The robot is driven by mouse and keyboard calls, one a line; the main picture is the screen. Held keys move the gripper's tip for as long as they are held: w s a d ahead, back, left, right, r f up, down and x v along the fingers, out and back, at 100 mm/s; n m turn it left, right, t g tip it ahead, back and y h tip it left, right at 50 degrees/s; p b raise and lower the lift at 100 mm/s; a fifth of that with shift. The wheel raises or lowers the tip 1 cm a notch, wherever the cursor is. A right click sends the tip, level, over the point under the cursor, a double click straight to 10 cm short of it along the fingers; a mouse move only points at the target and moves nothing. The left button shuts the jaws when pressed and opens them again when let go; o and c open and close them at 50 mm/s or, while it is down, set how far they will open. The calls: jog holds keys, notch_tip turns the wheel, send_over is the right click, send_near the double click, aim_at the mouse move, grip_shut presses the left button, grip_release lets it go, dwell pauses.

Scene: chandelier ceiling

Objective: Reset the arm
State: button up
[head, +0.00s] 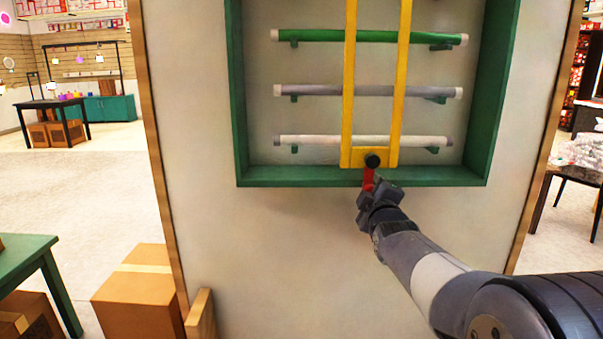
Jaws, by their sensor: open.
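My arm reaches in from the lower right toward a wall panel. My gripper (371,184) is at the panel's green frame (300,176), just below a yellow bracket (350,156) with two long upright bars. A round black knob (373,161) sits on the bracket's lower crosspiece. A small red piece (368,179) shows between the knob and my gripper. My gripper looks open, but its fingers are small and partly hidden by the wrist. I cannot tell whether it touches the red piece or the frame.
Behind the bracket, a green tube (315,36), a grey tube (310,90) and a white tube (315,140) lie across the panel. A cardboard box (135,300) and a green table (25,262) stand at the lower left. A dark table (566,170) is at the right. Open floor lies left of the panel.

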jog(key=m+p, duration=0.1)
jog(key=m, duration=0.1)
jog(key=m+p, duration=0.2)
jog(key=shift+s+r, duration=0.15)
jog(key=shift+r, duration=0.05)
jog(key=m+p, duration=0.4)
jog(key=m, duration=0.1)
jog(key=shift+a+p, duration=0.15)
jog(key=shift+p, duration=0.2)
jog(key=m+p, duration=0.5)
jog(key=p, duration=0.1)
jog(key=shift+a+m+p, duration=0.15)
jog(key=shift+m+p, duration=0.2)
jog(key=shift+m, duration=0.05)
jog(key=shift+f+m+p, duration=0.1)
jog(key=shift+m+p, duration=0.8)
jog(key=shift+p, duration=0.2)
jog(key=shift+a+f+m+p, duration=0.1)
jog(key=shift+m+p, duration=0.4)
jog(key=shift+s, duration=0.1)
